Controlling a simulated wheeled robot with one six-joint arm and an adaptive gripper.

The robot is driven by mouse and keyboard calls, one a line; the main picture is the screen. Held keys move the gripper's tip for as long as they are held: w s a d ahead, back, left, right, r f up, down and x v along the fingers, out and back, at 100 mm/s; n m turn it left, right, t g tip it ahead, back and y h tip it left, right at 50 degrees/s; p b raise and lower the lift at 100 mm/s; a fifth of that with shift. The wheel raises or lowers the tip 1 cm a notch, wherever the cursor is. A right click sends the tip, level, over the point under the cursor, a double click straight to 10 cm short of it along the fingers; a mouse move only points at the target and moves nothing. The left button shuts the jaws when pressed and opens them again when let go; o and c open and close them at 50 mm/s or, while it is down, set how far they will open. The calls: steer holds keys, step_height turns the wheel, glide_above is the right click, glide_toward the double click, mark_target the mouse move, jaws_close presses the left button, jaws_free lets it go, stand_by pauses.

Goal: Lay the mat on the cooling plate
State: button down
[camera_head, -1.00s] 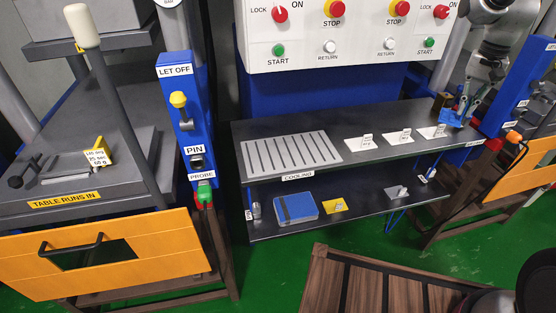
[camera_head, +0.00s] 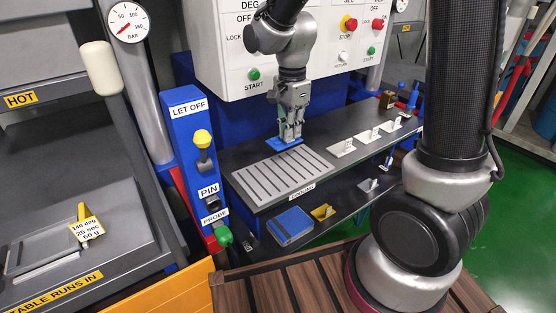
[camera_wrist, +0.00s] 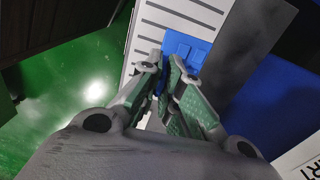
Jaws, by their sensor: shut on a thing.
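The mat (camera_head: 281,144) is a small blue piece held between the fingers of my gripper (camera_head: 289,135), which points down. In the wrist view the mat (camera_wrist: 187,47) sticks out beyond the fingertips of my gripper (camera_wrist: 165,75). The cooling plate (camera_head: 284,177) is a light grey slotted panel on the upper shelf, with a "COOLING" label at its front edge. The mat is at the plate's back edge in the head view. In the wrist view it overlaps the slotted plate (camera_wrist: 180,15) in sight. I cannot tell whether it touches the plate.
A lower shelf holds a blue square pad (camera_head: 291,225) and a yellow piece (camera_head: 322,211). White tagged cards (camera_head: 342,148) lie right of the plate. The blue LET OFF post (camera_head: 192,150) stands at left. A button panel (camera_head: 275,70) hangs behind my arm.

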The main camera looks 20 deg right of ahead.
step_height(320, 180, down, 10)
stand_by(0.4)
steer(key=c, duration=1.6)
jaws_free()
steer(key=shift+f, duration=0.1)
